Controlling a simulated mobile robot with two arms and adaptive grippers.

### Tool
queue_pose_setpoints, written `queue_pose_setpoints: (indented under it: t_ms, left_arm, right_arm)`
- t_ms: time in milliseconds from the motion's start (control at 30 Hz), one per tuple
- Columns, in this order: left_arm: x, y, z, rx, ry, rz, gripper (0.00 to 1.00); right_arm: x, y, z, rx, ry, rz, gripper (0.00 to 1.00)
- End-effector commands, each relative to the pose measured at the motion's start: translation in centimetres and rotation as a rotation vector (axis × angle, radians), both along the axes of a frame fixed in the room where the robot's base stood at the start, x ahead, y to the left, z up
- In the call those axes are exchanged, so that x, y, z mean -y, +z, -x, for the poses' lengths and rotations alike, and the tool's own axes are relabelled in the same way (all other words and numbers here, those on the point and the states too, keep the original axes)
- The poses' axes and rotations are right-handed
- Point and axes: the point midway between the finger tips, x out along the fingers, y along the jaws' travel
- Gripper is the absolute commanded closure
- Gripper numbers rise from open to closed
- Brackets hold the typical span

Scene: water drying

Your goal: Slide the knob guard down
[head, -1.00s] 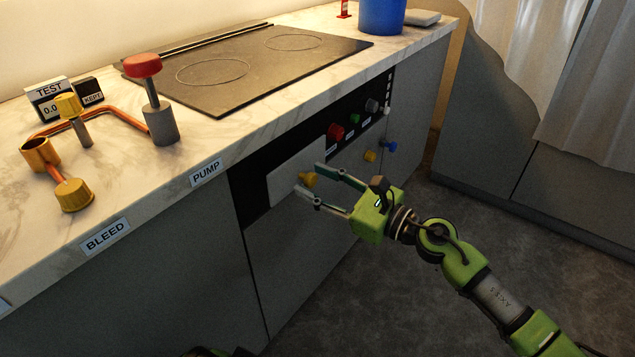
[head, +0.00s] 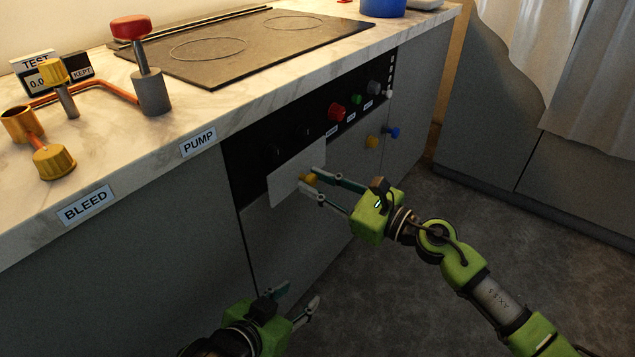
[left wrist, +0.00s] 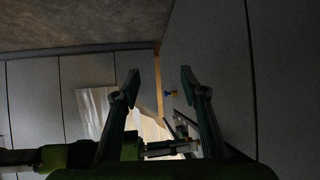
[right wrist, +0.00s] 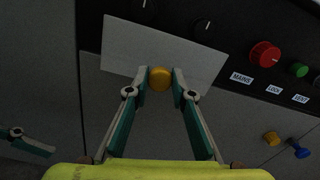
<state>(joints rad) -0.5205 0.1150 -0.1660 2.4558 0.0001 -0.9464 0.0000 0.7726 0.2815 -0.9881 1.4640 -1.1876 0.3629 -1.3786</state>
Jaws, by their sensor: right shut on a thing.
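The knob guard (head: 291,178) is a pale flat plate with a yellow knob (head: 309,179) on it, low on the black control panel at the cabinet front. In the right wrist view the guard (right wrist: 122,48) looks tilted and its yellow knob (right wrist: 160,77) sits between the fingertips. My right gripper (head: 312,183) is shut on that knob. Dark knobs (right wrist: 205,25) show on the panel just above the guard. My left gripper (head: 303,300) is open and empty, low in front of the cabinet; its spread fingers also show in the left wrist view (left wrist: 158,82).
A red knob (head: 336,111) and a green knob (head: 356,99) sit on the panel right of the guard. Yellow (head: 373,142) and blue (head: 392,132) knobs stick out lower right. The counter (head: 225,112) above holds copper pipework, a red-topped post and a hob.

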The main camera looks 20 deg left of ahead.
Motion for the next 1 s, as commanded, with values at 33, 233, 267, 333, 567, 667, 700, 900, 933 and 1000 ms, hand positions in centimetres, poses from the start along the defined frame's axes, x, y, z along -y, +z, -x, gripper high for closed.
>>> queue_pose_setpoints:
  t_ms: [33,233,267,333,567,667,700,900,933,1000]
  left_arm:
    - [0.4,0.7,-0.8,0.053,-0.004,0.013,0.60]
    - [1.6,4.9,-3.3,0.270,-0.019,0.064,0.60]
    - [1.7,5.6,-3.6,0.303,-0.020,0.071,0.60]
    - [2.1,7.2,-4.2,0.376,-0.025,0.090,0.60]
    - [3.0,12.5,-5.0,0.621,-0.041,0.151,0.60]
    - [3.3,14.8,-4.9,0.723,-0.046,0.178,0.60]
    - [3.4,15.6,-4.8,0.760,-0.047,0.188,0.60]
    - [3.5,18.3,-4.2,0.880,-0.054,0.220,0.60]
    - [3.6,18.4,-4.2,0.888,-0.054,0.222,0.60]
    - [3.6,18.7,-4.1,0.898,-0.054,0.225,0.60]
  right_arm:
    - [0.0,-0.7,0.0,0.000,0.000,0.001,1.00]
    - [0.0,-1.7,0.0,0.000,0.000,0.001,1.00]
    - [0.0,-1.8,0.0,0.000,0.000,0.001,1.00]
    - [0.0,-2.2,0.0,0.000,0.000,0.001,1.00]
    - [0.0,-3.3,0.0,0.001,-0.001,0.001,1.00]
    - [0.0,-3.8,0.0,0.001,-0.001,0.001,1.00]
    - [0.0,-3.9,0.0,0.001,-0.001,0.001,1.00]
    - [0.0,-4.4,0.0,0.001,0.000,0.001,1.00]
    - [0.0,-4.4,0.0,0.001,0.000,0.001,1.00]
    - [0.0,-4.5,0.0,-0.001,0.000,0.002,1.00]
